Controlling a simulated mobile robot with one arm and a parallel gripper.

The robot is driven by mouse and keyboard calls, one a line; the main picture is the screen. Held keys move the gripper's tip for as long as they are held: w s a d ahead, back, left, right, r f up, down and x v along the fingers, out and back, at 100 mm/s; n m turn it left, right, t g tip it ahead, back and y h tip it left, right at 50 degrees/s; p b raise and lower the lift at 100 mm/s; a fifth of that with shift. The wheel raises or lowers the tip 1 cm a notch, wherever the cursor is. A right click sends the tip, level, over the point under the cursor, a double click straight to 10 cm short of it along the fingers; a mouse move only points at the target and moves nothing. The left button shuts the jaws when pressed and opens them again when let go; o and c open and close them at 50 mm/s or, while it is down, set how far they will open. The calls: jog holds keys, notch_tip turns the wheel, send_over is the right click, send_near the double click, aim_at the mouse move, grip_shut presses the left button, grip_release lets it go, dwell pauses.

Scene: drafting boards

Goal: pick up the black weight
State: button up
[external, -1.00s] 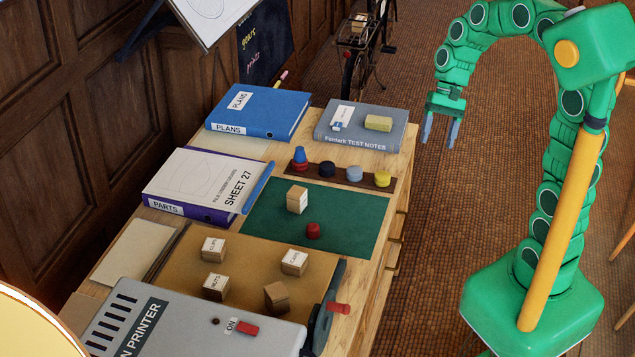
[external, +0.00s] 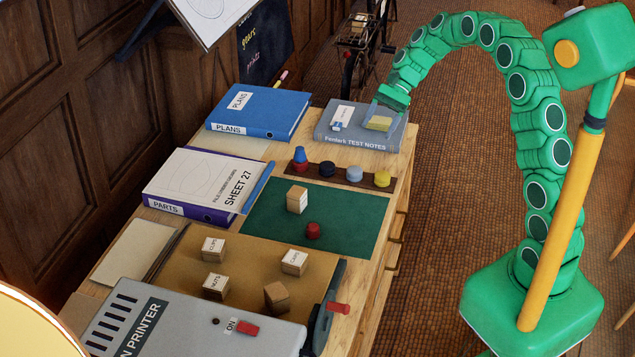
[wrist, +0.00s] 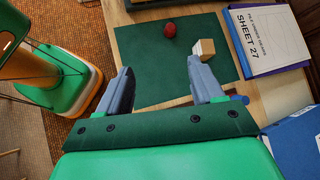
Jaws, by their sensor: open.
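A yellow weight (external: 382,178) stands at the row's right end. My gripper (external: 381,119) is open and empty, over the grey test notes book, farther back than the dark weight. In the wrist view the open fingers (wrist: 162,90) frame the green mat, and I cannot make out the dark weight there.
The green mat (external: 350,213) holds a wooden block (external: 297,199) and a red weight (external: 313,231).

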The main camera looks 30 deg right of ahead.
jog(key=w+f+m+y, duration=0.2)
jog(key=w+f+m, duration=0.2)
jog(key=w+f, duration=0.6)
jog(key=m+t+y, duration=0.2)
jog(key=m, duration=0.1)
send_near(329, 164)
jog(key=shift+s+a+f, duration=0.1)
jog(key=shift+a+f, duration=0.35)
jog(key=shift+a, duration=0.05)
jog(key=shift+y, duration=0.3)
jog(key=shift+x, duration=3.9)
jog(key=c, duration=1.1)
jog(key=shift+c, duration=0.6)
jog(key=shift+r, duration=0.1)
